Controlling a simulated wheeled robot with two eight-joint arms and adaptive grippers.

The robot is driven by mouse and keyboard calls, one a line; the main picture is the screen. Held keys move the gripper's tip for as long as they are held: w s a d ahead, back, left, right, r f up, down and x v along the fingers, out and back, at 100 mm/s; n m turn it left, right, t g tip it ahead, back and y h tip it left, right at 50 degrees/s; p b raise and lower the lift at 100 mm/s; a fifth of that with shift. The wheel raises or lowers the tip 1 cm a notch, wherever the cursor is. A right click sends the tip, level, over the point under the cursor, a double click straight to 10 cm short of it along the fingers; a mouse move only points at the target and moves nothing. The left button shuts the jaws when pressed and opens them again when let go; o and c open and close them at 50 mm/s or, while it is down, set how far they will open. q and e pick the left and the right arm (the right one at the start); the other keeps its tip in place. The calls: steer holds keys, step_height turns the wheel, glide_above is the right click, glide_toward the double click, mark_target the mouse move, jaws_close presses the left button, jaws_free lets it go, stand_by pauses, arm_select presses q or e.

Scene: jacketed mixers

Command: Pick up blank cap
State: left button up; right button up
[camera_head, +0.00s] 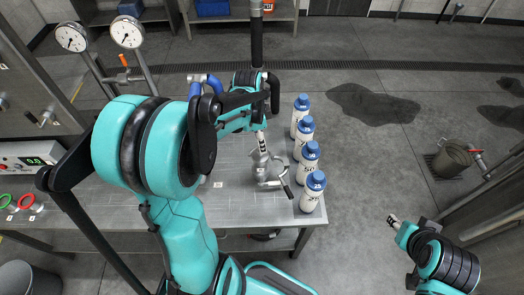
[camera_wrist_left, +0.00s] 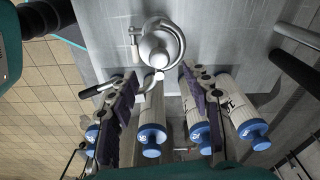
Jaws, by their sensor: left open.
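A silver round metal fitting with a clamp-like handle (camera_wrist_left: 158,45) lies on the steel table at the top of the left wrist view. The head view shows silver metalwork (camera_head: 264,168) there, with a dark-tipped lever. I cannot tell for sure which piece is the blank cap. My left gripper (camera_wrist_left: 153,84) is open, its purple-padded fingers apart and nothing held between them. Its fingertips stop short of the round fitting. In the head view it (camera_head: 262,142) shows just above the metalwork, partly hidden by my arm. My right gripper (camera_head: 394,221) is far right, away from the table; its jaws are too small to read.
Several white bottles with blue caps (camera_head: 309,160) stand in a row along the table's right edge, close to the metalwork. Two gauges (camera_head: 99,37) stand at the back left. A dark bucket (camera_head: 451,159) stands on the floor at right. The floor right of the table is mostly free.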

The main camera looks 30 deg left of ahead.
arm_select(q)
step_height(320, 180, down, 6)
steer(key=shift+r+b, duration=0.1)
steer(key=shift+b, duration=0.6)
jaws_close()
